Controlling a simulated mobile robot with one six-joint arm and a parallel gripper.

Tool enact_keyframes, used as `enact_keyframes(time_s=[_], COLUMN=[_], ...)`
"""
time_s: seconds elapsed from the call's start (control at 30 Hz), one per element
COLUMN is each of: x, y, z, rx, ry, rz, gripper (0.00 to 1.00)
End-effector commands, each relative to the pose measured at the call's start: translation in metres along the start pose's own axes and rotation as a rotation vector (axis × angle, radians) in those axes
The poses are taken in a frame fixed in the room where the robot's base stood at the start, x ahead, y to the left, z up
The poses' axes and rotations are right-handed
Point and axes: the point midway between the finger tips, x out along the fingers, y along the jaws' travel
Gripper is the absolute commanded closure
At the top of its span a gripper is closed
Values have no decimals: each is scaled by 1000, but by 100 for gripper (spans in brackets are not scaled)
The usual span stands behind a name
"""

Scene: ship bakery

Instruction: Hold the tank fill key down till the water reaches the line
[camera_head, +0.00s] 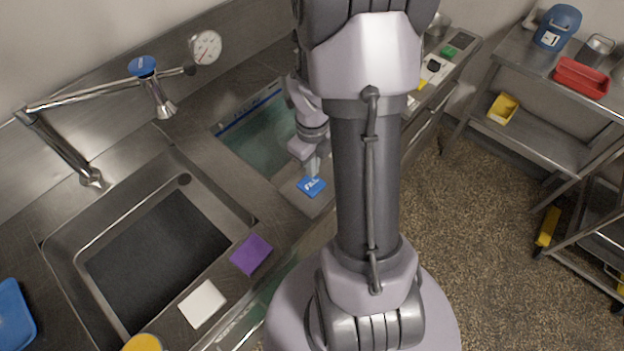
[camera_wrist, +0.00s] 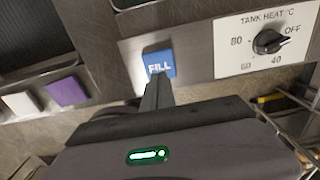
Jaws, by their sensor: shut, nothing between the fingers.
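The blue fill key (camera_head: 311,187), marked FILL, sits on the steel counter's front edge by the tank. It also shows in the wrist view (camera_wrist: 160,64). My gripper (camera_head: 312,168) is shut and empty, pointing down with its fingertips at the key; in the wrist view its tips (camera_wrist: 158,82) overlap the key's lower edge. I cannot tell whether they touch it or press it down. The tank (camera_head: 262,137) holds greenish water, with a blue line (camera_head: 250,106) along its back wall. The water surface appears below that line; my arm hides the tank's right part.
A sink (camera_head: 150,240) with a tap lies left of the tank. A tank heat dial (camera_wrist: 267,41) is right of the key. A shelf rack (camera_head: 530,130) stands at right.

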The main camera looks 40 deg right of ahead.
Motion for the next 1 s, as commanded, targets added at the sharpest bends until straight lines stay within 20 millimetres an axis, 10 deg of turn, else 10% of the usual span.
enact_keyframes(time_s=[0.23,1.0], x=[40,71], y=[0,1], z=[0,-1], rx=[-1,-1], ry=[1,3], rz=[2,2], gripper=[100,100])
